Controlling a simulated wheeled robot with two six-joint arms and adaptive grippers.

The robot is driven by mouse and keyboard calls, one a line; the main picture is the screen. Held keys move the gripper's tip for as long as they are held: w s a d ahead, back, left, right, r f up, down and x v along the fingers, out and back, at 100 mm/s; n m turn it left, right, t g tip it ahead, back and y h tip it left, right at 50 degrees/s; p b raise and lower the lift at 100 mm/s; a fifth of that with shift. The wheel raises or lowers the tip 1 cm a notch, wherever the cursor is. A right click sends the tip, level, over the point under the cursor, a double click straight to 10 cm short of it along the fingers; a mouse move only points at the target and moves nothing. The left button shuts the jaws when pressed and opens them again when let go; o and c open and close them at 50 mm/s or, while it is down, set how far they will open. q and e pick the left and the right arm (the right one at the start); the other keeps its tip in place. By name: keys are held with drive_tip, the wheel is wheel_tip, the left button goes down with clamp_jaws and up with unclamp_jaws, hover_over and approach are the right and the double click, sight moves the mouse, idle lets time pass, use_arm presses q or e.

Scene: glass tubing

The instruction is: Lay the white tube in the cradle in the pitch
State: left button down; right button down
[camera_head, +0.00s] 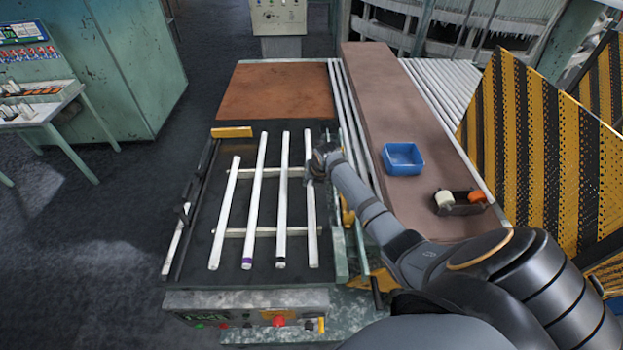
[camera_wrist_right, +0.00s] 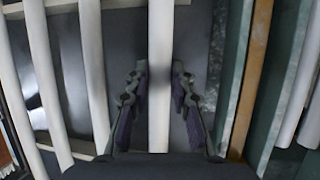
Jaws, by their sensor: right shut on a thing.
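Several white tubes lie side by side, lengthwise, over two pale cross rails (camera_head: 235,232) on a dark bed (camera_head: 190,255). My right gripper (camera_head: 318,165) is shut on the rightmost white tube (camera_head: 311,225), near its far half. In the right wrist view the tube (camera_wrist_right: 160,110) runs between the two fingers of the gripper (camera_wrist_right: 159,75). Whether this tube touches the rails cannot be told. To its left are a tube with a dark band (camera_head: 281,215), one with a purple band (camera_head: 254,205) and a shorter-looking tube (camera_head: 224,215). My left gripper is not in view.
A yellow block (camera_head: 231,132) sits at the bed's far left corner. A brown board (camera_head: 285,88) lies beyond. On the right, a brown bench (camera_head: 370,90) carries a blue bin (camera_head: 403,158) and a tape dispenser (camera_head: 462,203). A striped barrier (camera_head: 530,150) stands further right.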

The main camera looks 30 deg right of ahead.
drive_tip(key=shift+f, duration=0.1)
drive_tip(key=shift+f+b, duration=0.5)
drive_tip(key=c, duration=1.1)
unclamp_jaws()
drive_tip(key=shift+c, duration=0.2)
drive_tip(key=shift+r, duration=0.1)
drive_tip(key=shift+r+p, duration=0.35)
drive_tip(key=b+v, duration=0.2)
drive_tip(key=v, duration=1)
drive_tip(key=shift+r, duration=0.15)
